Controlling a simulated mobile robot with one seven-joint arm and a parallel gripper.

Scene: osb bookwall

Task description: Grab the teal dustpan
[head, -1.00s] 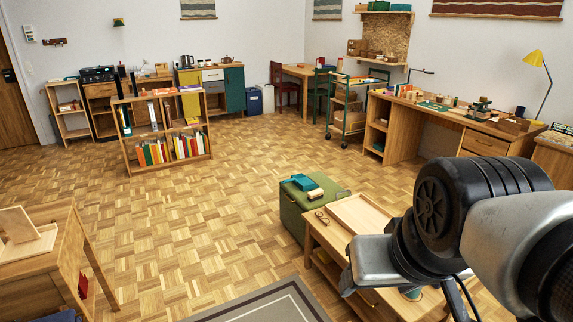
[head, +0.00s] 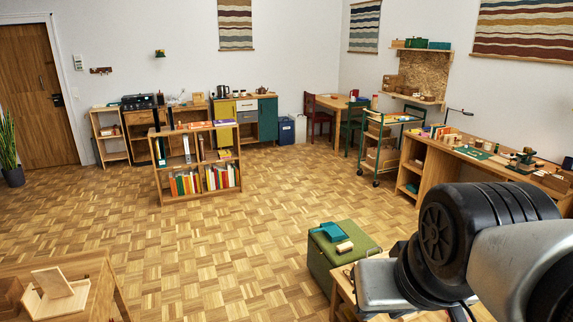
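The teal dustpan (head: 328,231) lies on top of a green box-shaped seat (head: 322,262) at the lower right of the head view. A small pale block-like object (head: 344,246) lies right beside it on the same top. My arm fills the lower right corner, in front of a low wooden table. My gripper's fingers do not show, so their state is hidden. Nothing covers the dustpan in this view.
A low wooden table (head: 342,290) adjoins the seat, partly behind my arm. A low bookcase (head: 198,165) stands on the open parquet floor at mid-left. A wooden table (head: 60,268) is at the lower left. The floor between is clear.

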